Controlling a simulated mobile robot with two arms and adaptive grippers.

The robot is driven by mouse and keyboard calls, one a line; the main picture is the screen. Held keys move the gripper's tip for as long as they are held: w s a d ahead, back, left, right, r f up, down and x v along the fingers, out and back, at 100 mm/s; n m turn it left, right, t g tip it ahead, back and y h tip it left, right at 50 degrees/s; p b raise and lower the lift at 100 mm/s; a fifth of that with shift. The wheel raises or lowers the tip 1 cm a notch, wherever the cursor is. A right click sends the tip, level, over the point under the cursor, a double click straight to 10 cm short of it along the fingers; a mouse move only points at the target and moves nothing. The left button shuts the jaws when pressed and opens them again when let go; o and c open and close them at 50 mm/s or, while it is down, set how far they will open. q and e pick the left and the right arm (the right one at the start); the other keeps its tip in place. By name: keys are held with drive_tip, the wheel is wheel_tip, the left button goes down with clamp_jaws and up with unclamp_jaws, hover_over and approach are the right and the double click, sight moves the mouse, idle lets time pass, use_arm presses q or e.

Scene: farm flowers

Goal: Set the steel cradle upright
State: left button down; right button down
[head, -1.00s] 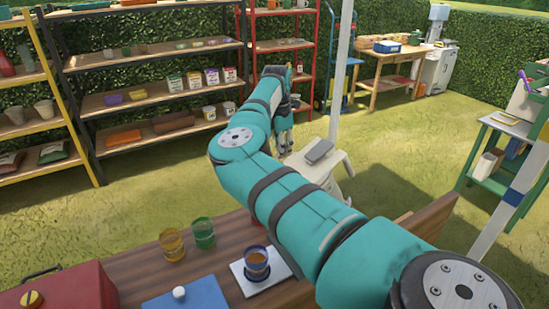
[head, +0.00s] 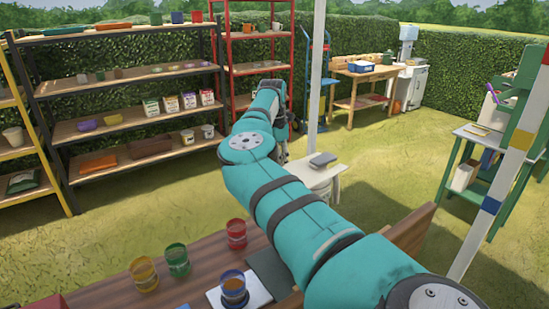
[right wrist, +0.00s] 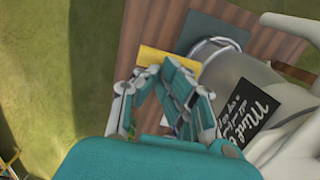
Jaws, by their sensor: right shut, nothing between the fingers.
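In the right wrist view a curved grey metal rim (right wrist: 215,48) shows beside a pale bag-like thing; I cannot tell whether this is the steel cradle. No other piece that I can name as the cradle is clear, and its pose cannot be told. My right gripper (right wrist: 155,76) is shut and empty, its fingertips in front of a yellow flat piece (right wrist: 168,62). In the head view my right gripper (head: 284,132) is at the far end of the teal arm, small and partly hidden. My left gripper is not in view.
A wooden table (head: 205,262) holds yellow (head: 144,274), green (head: 176,260), red (head: 236,233) and blue (head: 234,288) cups. A white pole (head: 317,80) stands near my arm. A black shelf (head: 140,119) and a green stand (head: 480,190) flank open grass.

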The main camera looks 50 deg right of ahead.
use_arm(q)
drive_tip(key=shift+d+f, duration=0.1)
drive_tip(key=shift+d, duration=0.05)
use_arm(e)
drive_tip(key=shift+s+d+f, duration=0.1)
drive_tip(key=shift+d, duration=0.25)
idle(0.4)
